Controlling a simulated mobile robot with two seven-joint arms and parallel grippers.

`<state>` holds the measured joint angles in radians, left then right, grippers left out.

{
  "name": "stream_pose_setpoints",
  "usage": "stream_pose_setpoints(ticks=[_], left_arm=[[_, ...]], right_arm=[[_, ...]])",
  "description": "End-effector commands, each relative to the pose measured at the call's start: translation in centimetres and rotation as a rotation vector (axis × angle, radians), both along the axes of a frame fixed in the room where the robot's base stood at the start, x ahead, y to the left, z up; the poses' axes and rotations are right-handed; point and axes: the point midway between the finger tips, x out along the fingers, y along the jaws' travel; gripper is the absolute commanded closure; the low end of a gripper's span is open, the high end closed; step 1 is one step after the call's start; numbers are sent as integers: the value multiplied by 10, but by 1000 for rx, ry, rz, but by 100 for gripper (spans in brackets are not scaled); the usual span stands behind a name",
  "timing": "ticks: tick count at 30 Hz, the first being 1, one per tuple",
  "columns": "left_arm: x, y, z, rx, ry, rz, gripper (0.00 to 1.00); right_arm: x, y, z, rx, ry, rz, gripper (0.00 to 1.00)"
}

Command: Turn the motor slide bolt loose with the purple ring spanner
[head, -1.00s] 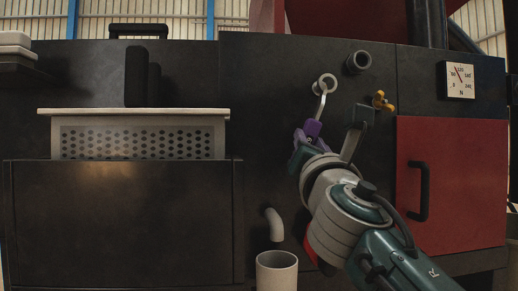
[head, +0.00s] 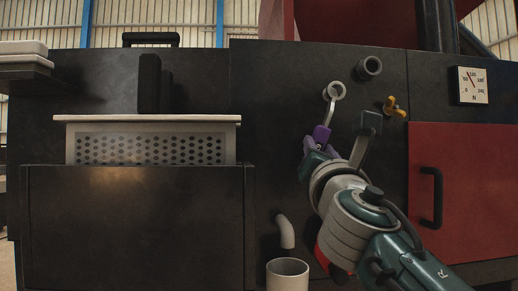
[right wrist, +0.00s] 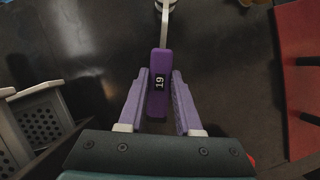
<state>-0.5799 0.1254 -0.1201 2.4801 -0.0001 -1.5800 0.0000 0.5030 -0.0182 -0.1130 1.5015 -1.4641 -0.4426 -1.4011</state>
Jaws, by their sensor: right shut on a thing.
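The purple ring spanner (head: 321,134) has a purple handle and a pale steel shank. Its ring end is at a round pale bolt head (head: 335,91) on the dark machine front, and appears to sit around it. My right gripper (head: 318,146) is shut on the purple handle, below the bolt. In the right wrist view, the handle, marked 19 (right wrist: 160,83), lies between the two purple fingers of my right gripper (right wrist: 160,76). The shank runs up to the ring at the top edge, where the bolt is partly cut off. My left gripper is not in view.
A second round socket (head: 369,67) and a yellow wing knob (head: 395,107) stick out right of the bolt. A dial gauge (head: 472,86) sits above a red door (head: 470,180). A bent pipe (head: 286,232) hangs over a pale cup (head: 288,275).

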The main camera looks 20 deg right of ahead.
Motion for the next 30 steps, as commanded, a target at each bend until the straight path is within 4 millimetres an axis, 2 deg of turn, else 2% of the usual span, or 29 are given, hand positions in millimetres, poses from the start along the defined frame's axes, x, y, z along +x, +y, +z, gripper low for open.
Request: stream_pose_setpoints(ticks=[30], left_arm=[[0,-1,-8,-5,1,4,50]], right_arm=[[13,-3,1,-1,-2,0,100]])
